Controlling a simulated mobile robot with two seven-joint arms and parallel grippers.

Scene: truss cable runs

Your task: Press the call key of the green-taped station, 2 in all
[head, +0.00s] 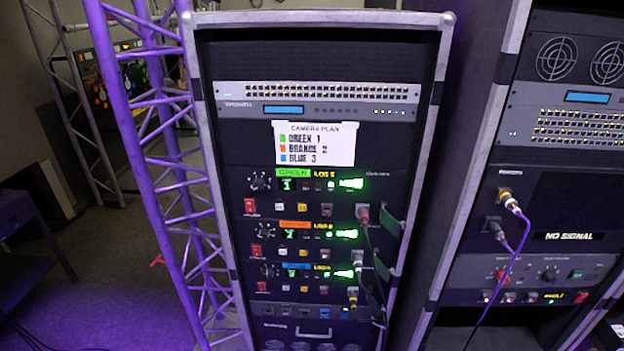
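The green-taped station (318,192) is the top one of three similar panels in the middle rack. A green tape label (293,173) sits at its upper edge, above a small green display (288,184). At its left are a dark knob (260,181) and a red switch (250,206). Small keys run along its lower row, including a pale one (281,206) and a dark red one (327,210). The key lettering is too small to read, so I cannot tell which is the call key. Neither gripper shows.
Below are the orange-taped station (294,224) and the blue-taped station (295,266). A white camera plan card (314,143) is above. Cables hang at the rack's right side. A purple truss (160,190) stands left, and another rack (560,200) right.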

